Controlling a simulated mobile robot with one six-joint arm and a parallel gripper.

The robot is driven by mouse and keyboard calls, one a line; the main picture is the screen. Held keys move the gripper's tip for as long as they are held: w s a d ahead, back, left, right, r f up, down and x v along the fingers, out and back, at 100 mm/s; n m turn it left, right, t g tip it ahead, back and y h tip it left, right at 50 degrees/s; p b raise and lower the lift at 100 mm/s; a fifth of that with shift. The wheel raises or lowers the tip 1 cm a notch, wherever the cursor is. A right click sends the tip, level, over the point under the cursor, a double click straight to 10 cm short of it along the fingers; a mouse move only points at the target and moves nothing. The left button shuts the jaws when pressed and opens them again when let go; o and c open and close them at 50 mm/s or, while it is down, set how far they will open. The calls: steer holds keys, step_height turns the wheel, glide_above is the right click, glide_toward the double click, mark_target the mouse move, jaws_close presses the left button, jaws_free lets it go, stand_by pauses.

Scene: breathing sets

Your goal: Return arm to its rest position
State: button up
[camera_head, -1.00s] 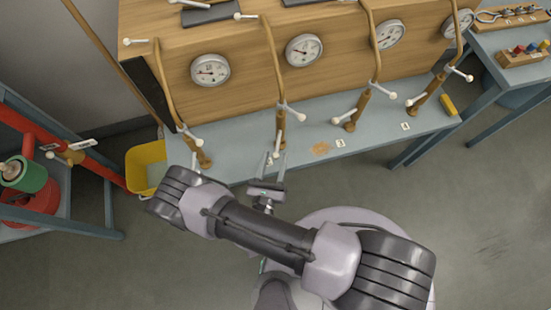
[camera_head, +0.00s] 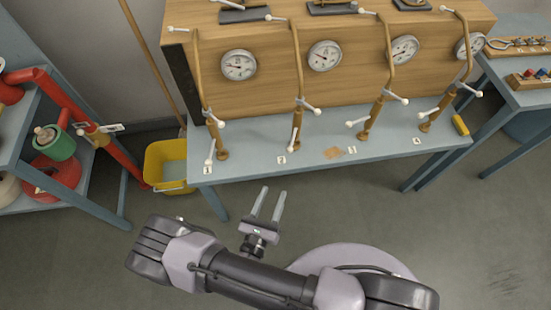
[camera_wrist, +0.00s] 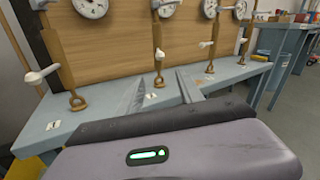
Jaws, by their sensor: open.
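My gripper (camera_head: 268,204) is open and empty in the head view. Its two fingers point up toward the front edge of the grey-blue bench (camera_head: 240,178), and floor shows around them. My arm is folded across the bottom of the view. In the wrist view my gripper (camera_wrist: 160,92) shows two spread fingers with nothing between them, and the bench (camera_wrist: 95,128) lies beyond.
A wooden panel (camera_head: 275,80) with several gauges and brass pipes with white-tipped handles stands on the bench. A yellow bucket (camera_head: 160,158) sits on the floor at left, near a shelf (camera_head: 85,200) with red and green equipment. Floor at right (camera_head: 480,220) is clear.

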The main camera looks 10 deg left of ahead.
steer(key=shift+r, duration=0.1)
steer(key=w+d+r+m+g+h, duration=0.1)
steer(key=d+r+m+g+h, duration=0.4)
steer(key=d+r+m+g, duration=0.4)
steer(key=w+d+r+m+g+h, duration=0.1)
steer(key=d+r+m+g+h, duration=0.4)
steer(key=r+m, duration=0.7)
steer(key=s+d+r+m+t+y, duration=0.1)
steer(key=s+r+m+y, duration=0.2)
steer(key=r+m+y, duration=0.4)
steer(key=s+d+r+m+t+y, duration=0.1)
steer(key=s+r+m+y, duration=0.3)
steer(key=r+m+y, duration=0.3)
step_height(320, 180, up, 3)
steer(key=m, duration=0.5)
steer(key=shift+d+r+m+y, duration=0.15)
steer(key=shift+d+m+y, duration=0.2)
steer(key=shift+m+y, duration=0.05)
steer(key=shift+o, duration=0.2)
